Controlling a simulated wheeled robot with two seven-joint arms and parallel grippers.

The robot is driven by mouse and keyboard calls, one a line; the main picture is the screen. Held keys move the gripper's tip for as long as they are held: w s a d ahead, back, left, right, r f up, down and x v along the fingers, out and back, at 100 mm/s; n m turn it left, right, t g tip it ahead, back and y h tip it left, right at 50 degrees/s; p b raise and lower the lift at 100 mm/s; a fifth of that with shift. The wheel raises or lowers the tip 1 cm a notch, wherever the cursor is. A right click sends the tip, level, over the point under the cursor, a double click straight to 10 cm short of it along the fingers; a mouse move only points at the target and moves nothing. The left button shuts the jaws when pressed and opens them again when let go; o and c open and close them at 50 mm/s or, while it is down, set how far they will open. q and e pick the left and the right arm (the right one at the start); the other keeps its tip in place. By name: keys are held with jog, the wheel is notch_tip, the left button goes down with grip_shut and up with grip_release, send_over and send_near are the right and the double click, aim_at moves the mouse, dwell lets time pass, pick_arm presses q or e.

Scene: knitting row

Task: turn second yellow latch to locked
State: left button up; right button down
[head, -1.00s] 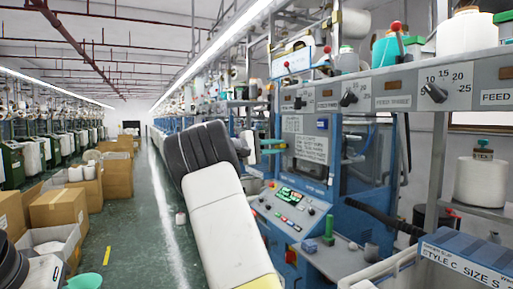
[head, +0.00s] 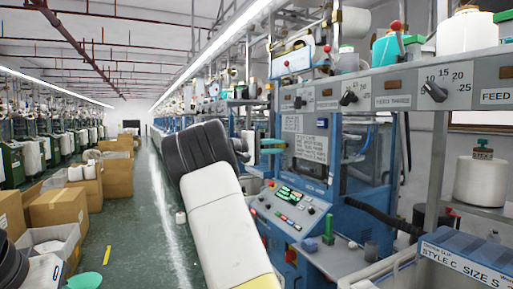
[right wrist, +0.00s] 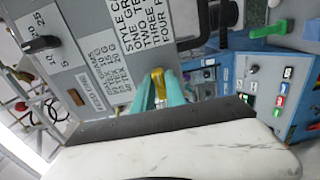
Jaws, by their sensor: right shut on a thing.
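A yellow latch (right wrist: 158,78) shows in the right wrist view at the edge of a grey panel with printed lettering. The teal fingers of my right gripper (right wrist: 158,92) are shut on it, one on each side. The fingers cover its lower part, so I cannot tell its exact turn. In the head view, my right gripper (head: 271,145) reaches the front of the blue knitting machine, beside a white printed notice, and the latch is too small to make out there. No other yellow latch is clear. My left gripper is out of view.
A control panel (head: 288,207) with coloured buttons sits below my right gripper. A grey rail with black knobs (head: 433,92) runs above right. Cardboard boxes (head: 60,208) line the left side of the aisle. The green floor (head: 140,235) between is mostly clear.

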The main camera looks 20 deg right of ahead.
jog(key=c, duration=1.4)
grip_release()
jog(key=a, duration=0.8)
jog(key=shift+s, duration=0.25)
jog(key=shift+d+f, duration=0.1)
